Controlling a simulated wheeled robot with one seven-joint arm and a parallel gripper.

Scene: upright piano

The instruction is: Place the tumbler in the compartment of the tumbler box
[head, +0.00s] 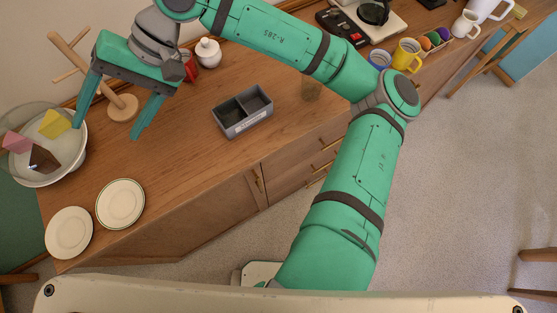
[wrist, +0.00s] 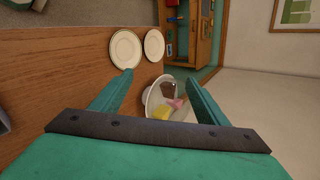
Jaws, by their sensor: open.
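The tumbler box (head: 242,112) is a grey open box with two compartments and a pale label on its front, standing near the middle of the wooden counter. Both compartments look empty. A small amber see-through glass, seemingly the tumbler (head: 312,89), stands upright to the right of the box, just beside my arm. My gripper (head: 108,130) is open and empty at the left end of the counter, well left of both. In the wrist view my gripper (wrist: 160,77) points towards the cake dish; neither the tumbler nor a clear view of the box shows there.
A white cake dish (head: 72,168) with cake slices and a clear cover stands at the left, by a wooden mug tree (head: 122,106). Two plates (head: 120,204) (head: 69,233) lie at the front left. Mugs (head: 407,56) and a scale stand right. Counter between plates and box is clear.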

